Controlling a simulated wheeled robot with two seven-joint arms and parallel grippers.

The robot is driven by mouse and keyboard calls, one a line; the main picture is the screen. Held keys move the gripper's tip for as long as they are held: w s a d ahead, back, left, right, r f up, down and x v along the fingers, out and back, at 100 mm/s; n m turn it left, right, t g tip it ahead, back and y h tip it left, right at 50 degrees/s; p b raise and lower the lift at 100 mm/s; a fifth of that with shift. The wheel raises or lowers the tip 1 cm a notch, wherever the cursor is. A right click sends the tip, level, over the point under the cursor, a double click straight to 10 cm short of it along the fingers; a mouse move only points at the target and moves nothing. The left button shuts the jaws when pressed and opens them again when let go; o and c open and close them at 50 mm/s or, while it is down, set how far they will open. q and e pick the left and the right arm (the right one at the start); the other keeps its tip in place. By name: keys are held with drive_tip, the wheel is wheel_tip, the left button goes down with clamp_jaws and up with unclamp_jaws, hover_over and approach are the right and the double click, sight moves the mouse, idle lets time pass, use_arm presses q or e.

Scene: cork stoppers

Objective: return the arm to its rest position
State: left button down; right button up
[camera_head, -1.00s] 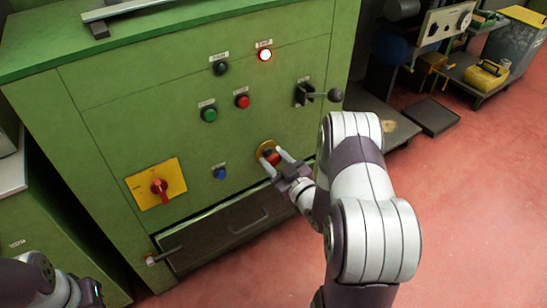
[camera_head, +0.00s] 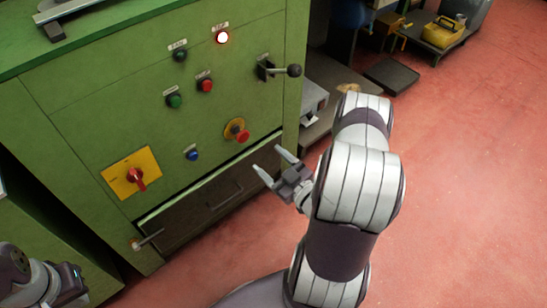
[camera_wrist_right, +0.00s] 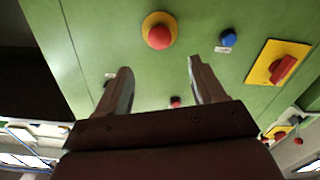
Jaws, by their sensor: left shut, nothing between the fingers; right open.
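My right gripper (camera_head: 268,166) is open and empty in front of the green machine cabinet (camera_head: 105,110), apart from its panel. Its two fingers (camera_wrist_right: 160,85) also show spread in the right wrist view. The red mushroom button (camera_head: 242,136) on its yellow disc is up and left of the right gripper in the head view. The button also shows beyond the fingers in the right wrist view (camera_wrist_right: 159,36). My left gripper (camera_head: 78,285) is at the lower left corner, shut and empty, well away from the panel.
A drawer handle (camera_head: 226,196) is below. The red floor (camera_head: 460,180) at right is clear.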

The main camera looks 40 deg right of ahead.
drive_tip(key=shift+s, duration=0.4)
